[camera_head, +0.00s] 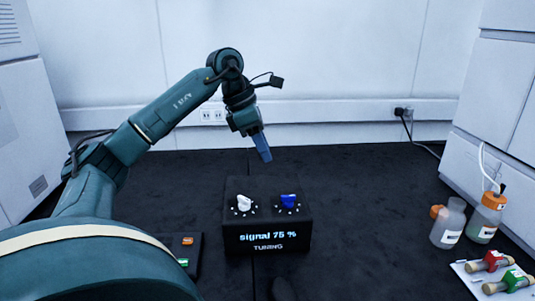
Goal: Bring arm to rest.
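My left arm comes in from the left and bends down over the dark bench. My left gripper (263,154) points downward above and behind the black tuning box (267,241), apart from it. Its fingers show as one narrow bluish bar, so I cannot tell whether they are open or shut. The box has a white knob (244,203) and a blue knob (288,201) on top, and its front reads "signal 75 %" and "TUNING". My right gripper is not in view.
A dark panel with an orange button (187,241) and a green button (183,262) lies left of the box, partly hidden by my arm. Two bottles (448,223) (486,218) and a white tray (471,280) with red and green capped columns stand at right. The bench between is clear.

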